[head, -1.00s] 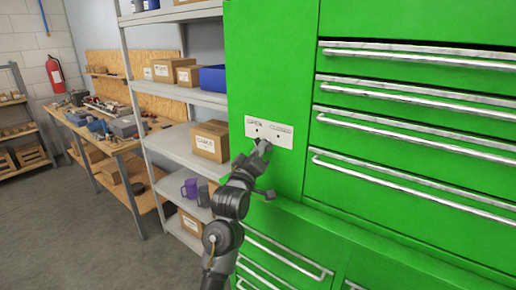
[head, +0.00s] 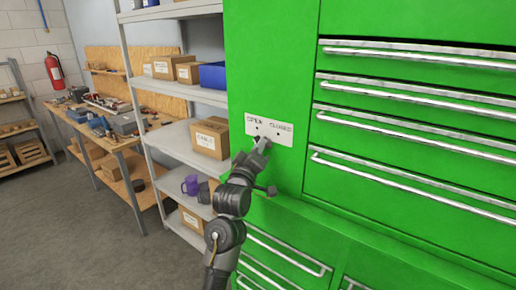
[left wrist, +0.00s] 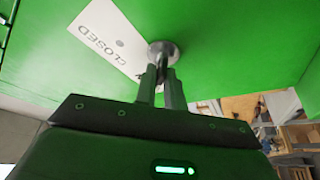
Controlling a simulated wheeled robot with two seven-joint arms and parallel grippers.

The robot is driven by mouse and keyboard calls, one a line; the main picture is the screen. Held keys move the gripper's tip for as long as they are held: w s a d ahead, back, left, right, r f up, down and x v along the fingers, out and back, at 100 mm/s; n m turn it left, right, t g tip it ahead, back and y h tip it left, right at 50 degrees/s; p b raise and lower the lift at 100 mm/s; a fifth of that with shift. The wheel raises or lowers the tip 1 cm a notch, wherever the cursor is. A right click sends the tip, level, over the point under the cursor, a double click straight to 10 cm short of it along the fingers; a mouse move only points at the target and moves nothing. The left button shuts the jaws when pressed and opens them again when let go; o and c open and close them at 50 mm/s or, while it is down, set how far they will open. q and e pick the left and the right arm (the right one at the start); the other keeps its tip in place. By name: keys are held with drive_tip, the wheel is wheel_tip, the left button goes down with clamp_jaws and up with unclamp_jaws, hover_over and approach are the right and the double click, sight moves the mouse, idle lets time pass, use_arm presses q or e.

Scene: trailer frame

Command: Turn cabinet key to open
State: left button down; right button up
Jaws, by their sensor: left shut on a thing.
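The green cabinet (head: 270,60) has a white plate (head: 269,130) marked OPEN on the left and CLOSED on the right. The plate and its CLOSED word (left wrist: 108,38) also show in the left wrist view. There a round metal lock (left wrist: 163,50) with the key (left wrist: 161,68) stands at the plate's edge. My left gripper (head: 262,146) is at the plate's lower edge in the head view. In the left wrist view its fingers (left wrist: 160,84) are shut on the key. The fingers hide much of the key, so its exact turn is hard to tell. My right gripper is not in view.
Drawers with long metal handles (head: 420,133) fill the cabinet's right side, and more drawers (head: 285,255) lie below. A grey shelf (head: 172,145) with boxes and mugs stands to the left. A workbench (head: 110,135) is farther back. The floor at left is clear.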

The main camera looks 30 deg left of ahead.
use_arm(q)
drive_tip(key=shift+f, duration=0.25)
drive_tip(key=c, duration=1.6)
unclamp_jaws()
drive_tip(key=shift+r, duration=0.1)
drive_tip(key=shift+o, duration=0.2)
drive_tip(key=b+v, duration=0.4)
drive_tip(key=v, duration=0.6)
drive_tip(key=shift+s, duration=0.35)
